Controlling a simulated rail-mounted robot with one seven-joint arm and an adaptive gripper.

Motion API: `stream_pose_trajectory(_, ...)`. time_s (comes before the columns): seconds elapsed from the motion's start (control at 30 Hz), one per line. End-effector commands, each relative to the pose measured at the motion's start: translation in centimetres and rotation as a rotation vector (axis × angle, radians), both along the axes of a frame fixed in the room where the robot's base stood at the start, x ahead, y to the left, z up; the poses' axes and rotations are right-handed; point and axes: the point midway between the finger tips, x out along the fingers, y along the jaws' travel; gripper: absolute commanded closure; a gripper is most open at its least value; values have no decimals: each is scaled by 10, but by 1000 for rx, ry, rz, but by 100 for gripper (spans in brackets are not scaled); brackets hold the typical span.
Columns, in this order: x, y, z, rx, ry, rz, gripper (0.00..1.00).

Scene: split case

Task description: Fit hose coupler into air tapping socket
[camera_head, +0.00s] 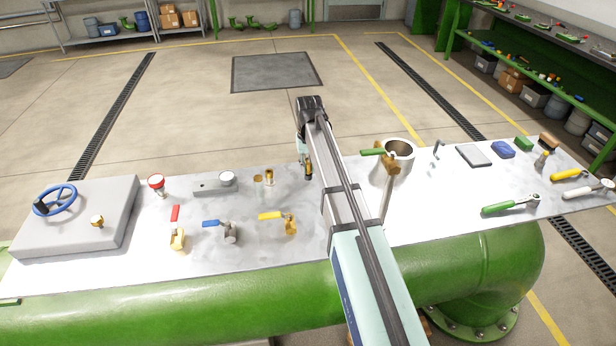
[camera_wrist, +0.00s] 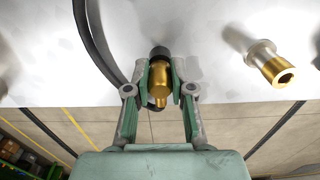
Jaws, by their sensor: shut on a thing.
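My gripper (camera_head: 306,168) is over the back edge of the table, and its fingers (camera_wrist: 160,88) are shut on a brass hose coupler (camera_wrist: 160,82) with a black collar. The coupler shows only as a small dark and brass piece (camera_head: 309,169) in the head view. A brass fitting with a hex-shaped opening, seemingly the air tapping socket (camera_wrist: 270,64), stands apart from the coupler, to its right in the wrist view. It appears to be the brass piece (camera_head: 269,177) left of my gripper in the head view. A dark hose (camera_wrist: 97,40) curves beside the coupler.
Left on the table (camera_head: 130,262) are a blue handwheel (camera_head: 55,200), a red-topped fitting (camera_head: 156,183), a gauge (camera_head: 226,179) and lever valves (camera_head: 229,231). A metal pot (camera_head: 398,157) stands to the right. Tools lie farther right. Bare tabletop surrounds the brass fitting.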

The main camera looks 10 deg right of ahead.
Motion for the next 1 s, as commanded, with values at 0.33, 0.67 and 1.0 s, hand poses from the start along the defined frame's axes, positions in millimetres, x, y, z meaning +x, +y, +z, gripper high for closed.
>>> stream_pose_trajectory(0.33, 0, 0, 9, 0, 0, 0, 100)
stream_pose_trajectory(0.67, 0, 0, 21, 0, 0, 0, 100)
stream_pose_trajectory(1.0, 0, 0, 33, 0, 0, 0, 100)
